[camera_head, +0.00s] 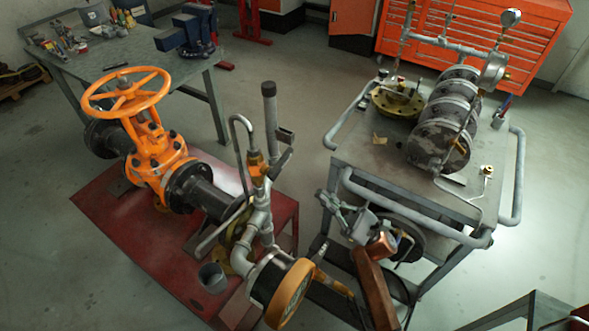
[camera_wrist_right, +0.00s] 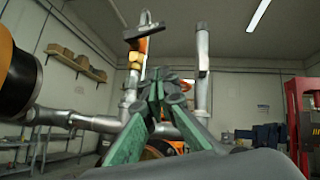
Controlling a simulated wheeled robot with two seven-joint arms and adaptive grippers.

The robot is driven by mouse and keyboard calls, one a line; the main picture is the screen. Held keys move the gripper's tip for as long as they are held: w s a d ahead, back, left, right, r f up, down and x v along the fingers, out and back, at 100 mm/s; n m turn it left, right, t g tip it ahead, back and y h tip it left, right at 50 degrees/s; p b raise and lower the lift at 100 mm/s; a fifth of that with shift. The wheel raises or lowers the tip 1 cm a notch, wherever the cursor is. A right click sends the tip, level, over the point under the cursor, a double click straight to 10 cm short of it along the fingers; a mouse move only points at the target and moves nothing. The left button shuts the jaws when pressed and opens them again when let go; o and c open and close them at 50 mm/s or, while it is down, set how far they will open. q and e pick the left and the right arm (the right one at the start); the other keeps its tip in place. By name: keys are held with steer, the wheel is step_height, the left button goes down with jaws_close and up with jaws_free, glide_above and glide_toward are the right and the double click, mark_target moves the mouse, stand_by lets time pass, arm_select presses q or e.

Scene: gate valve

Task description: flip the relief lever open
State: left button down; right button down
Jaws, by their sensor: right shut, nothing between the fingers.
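The relief valve (camera_head: 256,168), with an orange-yellow body, stands on the grey pipework in the middle of the head view. Its grey lever (camera_head: 280,160) slants up and right from the body. In the right wrist view the valve body (camera_wrist_right: 132,82) is just left of centre, with a dark flat lever part (camera_wrist_right: 145,32) above it. My right gripper (camera_head: 326,200) is right of the valve and apart from it in the head view. Its greenish fingers (camera_wrist_right: 157,84) are closed together with nothing between them. My left gripper is not in view.
An orange handwheel valve (camera_head: 150,150) stands on a red platform (camera_head: 120,238). An upright pipe (camera_head: 270,115) and an orange-rimmed gauge (camera_head: 290,292) crowd the relief valve. A grey cart (camera_head: 345,160) with flanged parts stands right. Open floor lies behind.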

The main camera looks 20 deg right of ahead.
steer(key=shift+r, duration=0.15)
steer(key=p, duration=0.2)
glide_toward(281, 163)
steer(key=w+a+r, duration=0.2)
steer(key=w+r, duration=0.1)
steer(key=w, duration=0.2)
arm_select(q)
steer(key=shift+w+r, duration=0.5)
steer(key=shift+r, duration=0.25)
arm_select(e)
steer(key=shift+w+a+f, duration=0.1)
steer(key=shift+w, duration=0.05)
arm_select(q)
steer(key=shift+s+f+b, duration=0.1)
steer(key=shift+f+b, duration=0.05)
steer(key=shift+b, duration=0.15)
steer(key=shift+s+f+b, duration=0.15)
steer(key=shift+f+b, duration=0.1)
steer(key=shift+b, duration=0.05)
arm_select(e)
steer(key=shift+n+g+y, duration=0.4)
steer(key=shift+n+g, duration=0.2)
steer(key=shift+n, duration=0.1)
